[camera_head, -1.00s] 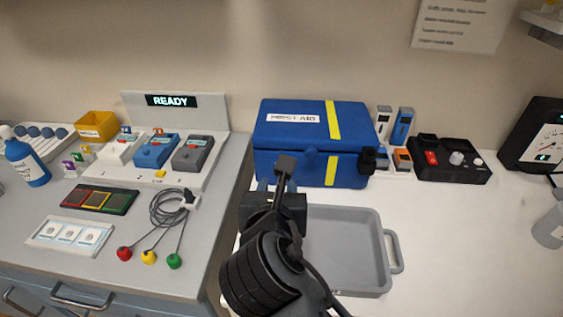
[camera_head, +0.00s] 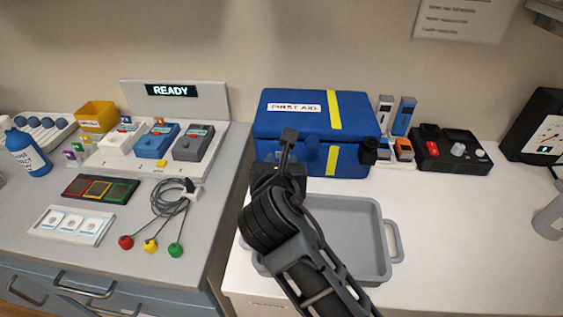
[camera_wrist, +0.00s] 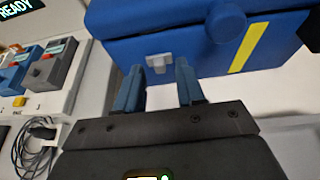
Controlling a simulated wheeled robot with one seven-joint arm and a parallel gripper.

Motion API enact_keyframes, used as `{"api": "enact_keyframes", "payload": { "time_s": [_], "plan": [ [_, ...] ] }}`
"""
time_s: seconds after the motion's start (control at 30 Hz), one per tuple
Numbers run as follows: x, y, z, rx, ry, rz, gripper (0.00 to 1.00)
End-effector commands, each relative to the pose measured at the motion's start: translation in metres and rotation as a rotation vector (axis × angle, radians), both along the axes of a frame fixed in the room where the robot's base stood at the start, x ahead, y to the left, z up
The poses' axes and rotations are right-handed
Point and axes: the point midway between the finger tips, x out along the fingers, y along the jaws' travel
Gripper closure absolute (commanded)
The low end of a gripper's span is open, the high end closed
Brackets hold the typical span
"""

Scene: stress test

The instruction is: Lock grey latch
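The blue first aid box (camera_head: 345,112) stands on the white counter at the back, its lid down. It fills the top of the wrist view (camera_wrist: 200,50), with a round blue knob (camera_wrist: 227,22) on its front. My gripper (camera_wrist: 160,77) is open and empty, with one blue finger on each side just below the latch; contact cannot be told. In the head view my gripper (camera_head: 272,162) is at the box's front left, and my arm hides the latch there.
A grey tray (camera_head: 370,225) lies in front of the box, under my arm. A black clasp-like part (camera_head: 369,150) is at the box's right front. A black control box (camera_head: 452,150) stands farther right. Coloured modules and a cable (camera_head: 172,205) occupy the left bench. The right counter is mostly clear.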

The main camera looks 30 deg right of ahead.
Motion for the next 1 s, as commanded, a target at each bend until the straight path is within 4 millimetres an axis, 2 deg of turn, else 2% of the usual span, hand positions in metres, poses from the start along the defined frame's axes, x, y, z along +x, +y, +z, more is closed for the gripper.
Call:
{"api": "enact_keyframes", "payload": {
  "time_s": [0.03,0.3,0.4,1.0],
  "plan": [
    [-0.0001,0.0000,0.0000,0.000,0.000,0.000,0.67],
    [-0.0002,0.0001,0.0001,0.000,0.000,0.000,0.93],
    [-0.0002,0.0001,0.0001,0.000,0.000,0.000,1.00],
    [0.0027,0.0049,0.0029,0.001,0.001,0.001,1.00]
  ]
}}
